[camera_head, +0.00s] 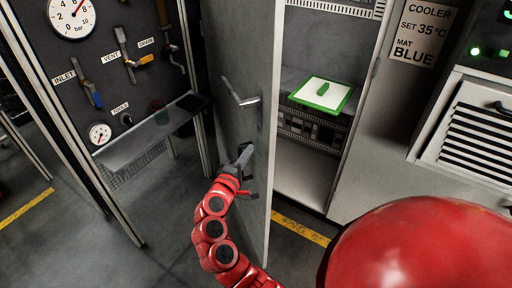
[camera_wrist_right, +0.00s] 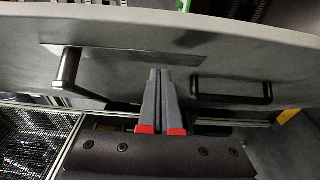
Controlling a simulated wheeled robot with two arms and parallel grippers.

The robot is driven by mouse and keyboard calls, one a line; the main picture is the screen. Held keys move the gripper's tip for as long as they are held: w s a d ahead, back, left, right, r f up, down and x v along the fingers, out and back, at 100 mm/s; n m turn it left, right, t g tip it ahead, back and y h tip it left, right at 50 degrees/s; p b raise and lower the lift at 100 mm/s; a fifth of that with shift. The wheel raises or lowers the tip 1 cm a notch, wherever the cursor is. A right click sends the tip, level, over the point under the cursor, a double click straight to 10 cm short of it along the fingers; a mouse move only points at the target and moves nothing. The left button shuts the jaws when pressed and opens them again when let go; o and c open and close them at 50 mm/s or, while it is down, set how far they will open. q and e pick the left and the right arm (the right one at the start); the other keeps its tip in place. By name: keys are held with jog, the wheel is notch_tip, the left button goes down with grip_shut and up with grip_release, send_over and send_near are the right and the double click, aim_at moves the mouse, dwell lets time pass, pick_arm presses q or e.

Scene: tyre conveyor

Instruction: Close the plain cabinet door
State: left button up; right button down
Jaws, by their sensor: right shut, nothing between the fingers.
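The plain grey cabinet door (camera_head: 250,55) stands open, and the cabinet interior (camera_head: 305,180) shows to its right. Its outer face carries a lever handle (camera_head: 240,93), also at the left in the right wrist view (camera_wrist_right: 68,70), and a bar handle (camera_wrist_right: 232,97). My right gripper (camera_head: 245,153) is on the outer-face side, below the lever handle. In the wrist view its fingers (camera_wrist_right: 159,72) are together and empty, pointing at the door between the two handles. I cannot tell whether the tips touch the door. My left gripper is not in view.
Inside the cabinet, a green-edged white panel (camera_head: 320,94) lies above a row of dark modules (camera_head: 312,130). A gauge panel with valves (camera_head: 120,50) and a shelf (camera_head: 150,135) stands left of the door. A vented cooler unit (camera_head: 475,130) stands at the right.

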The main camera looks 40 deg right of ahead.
jog(key=shift+s+d+r+p, duration=0.1)
jog(key=shift+s+d+p, duration=0.1)
jog(key=shift+d, duration=0.45)
jog(key=shift+s+d+r+p, duration=0.1)
jog(key=shift+s+d+p, duration=0.1)
jog(key=shift+d, duration=0.4)
jog(key=shift+f, duration=0.15)
jog(key=shift+d, duration=0.1)
